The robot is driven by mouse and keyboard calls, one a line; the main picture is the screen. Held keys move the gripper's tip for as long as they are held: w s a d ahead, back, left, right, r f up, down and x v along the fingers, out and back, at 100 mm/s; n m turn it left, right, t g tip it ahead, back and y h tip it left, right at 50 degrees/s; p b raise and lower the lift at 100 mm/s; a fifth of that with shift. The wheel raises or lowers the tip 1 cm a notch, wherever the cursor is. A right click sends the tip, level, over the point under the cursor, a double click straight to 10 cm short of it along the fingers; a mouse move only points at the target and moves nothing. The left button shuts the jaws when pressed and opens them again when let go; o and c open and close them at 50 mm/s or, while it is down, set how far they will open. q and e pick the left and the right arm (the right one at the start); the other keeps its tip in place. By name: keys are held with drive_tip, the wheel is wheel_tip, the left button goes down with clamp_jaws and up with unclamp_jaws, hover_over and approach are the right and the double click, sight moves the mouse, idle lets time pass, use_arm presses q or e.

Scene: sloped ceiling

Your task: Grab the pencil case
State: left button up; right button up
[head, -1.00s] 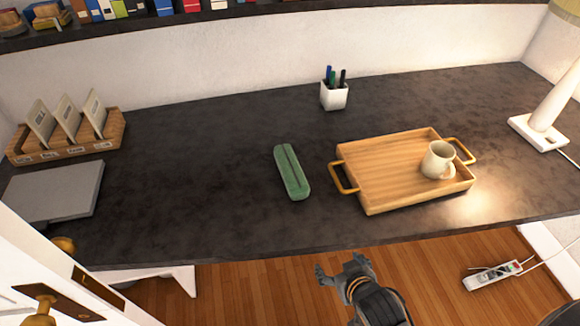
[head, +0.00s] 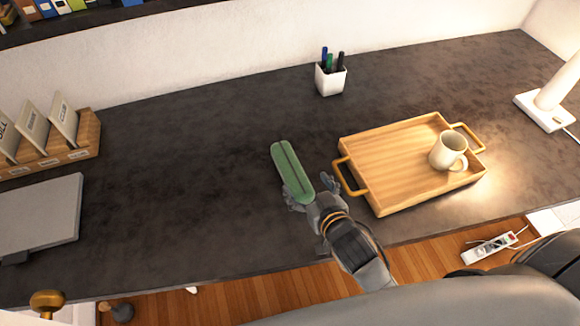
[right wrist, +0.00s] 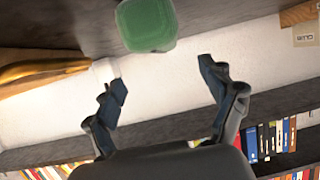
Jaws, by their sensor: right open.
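The green pencil case (head: 288,165) lies on the dark desk, left of the wooden tray. It is long, with rounded ends and a dark line along its top. My right gripper (head: 310,192) is open at the near end of the case, over the desk's front part. One finger shows by the near end, the other between the case and the tray handle. In the right wrist view the end of the case (right wrist: 148,25) is ahead of the open, empty fingers (right wrist: 162,88), apart from them. My left gripper is in neither current view.
The wooden tray (head: 385,165) with a cream mug (head: 448,150) stands close to the right of my gripper. A white pen cup (head: 330,79) is behind. A grey flat device (head: 40,215) and a card holder (head: 75,145) are at left. The desk left of the case is clear.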

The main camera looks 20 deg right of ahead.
sight(292, 167)
drive_tip(key=x, duration=0.4)
drive_tip(key=shift+w+f, duration=0.15)
drive_tip(key=shift+w, duration=0.15)
drive_tip(key=shift+w+a+f+p, duration=0.15)
drive_tip(key=shift+w+p, duration=0.3)
drive_tip(key=shift+w, duration=0.35)
drive_tip(key=x, duration=0.3)
drive_tip(key=shift+f, duration=0.15)
drive_tip(key=shift+w+a+f, duration=0.1)
drive_tip(key=shift+w, duration=0.1)
drive_tip(key=shift+s, duration=0.1)
drive_tip(key=shift+c, duration=1.3)
use_arm(q)
drive_tip(key=shift+s+r, duration=0.35)
drive_tip(key=shift+r, duration=0.4)
use_arm(e)
drive_tip(key=c, duration=1.1)
